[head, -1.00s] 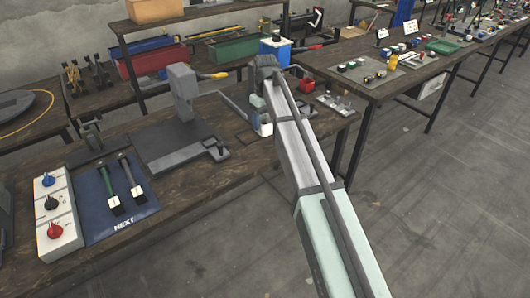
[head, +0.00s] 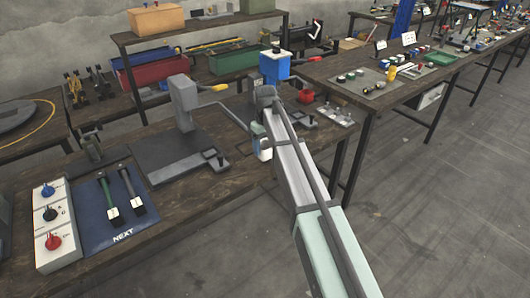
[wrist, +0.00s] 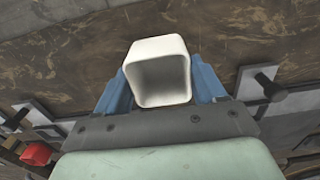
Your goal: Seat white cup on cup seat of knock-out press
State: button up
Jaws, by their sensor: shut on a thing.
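The white cup (wrist: 147,98) is a squarish, hollow cup held between the two blue fingers of my gripper (wrist: 160,84) in the wrist view, its open mouth toward the camera. In the head view my gripper (head: 261,147) and the cup (head: 266,155) are small and partly hidden by my arm, near the bench's front edge. A grey press (head: 183,103) with a yellow-tipped lever stands on a dark plate to the left, apart from the cup. I cannot tell whether it is the knock-out press, and I cannot make out a cup seat.
A small black-knobbed fixture (head: 215,159) sits at the plate's right corner. A blue mat (head: 90,220) with two tools and a white control box (head: 51,222) lie at left. A red cup (head: 305,96) and a metal block with pins (head: 335,116) are beyond my arm.

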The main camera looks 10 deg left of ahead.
jog(key=shift+f, duration=1.7)
jog(key=shift+f, duration=0.15)
jog(key=o, duration=1.1)
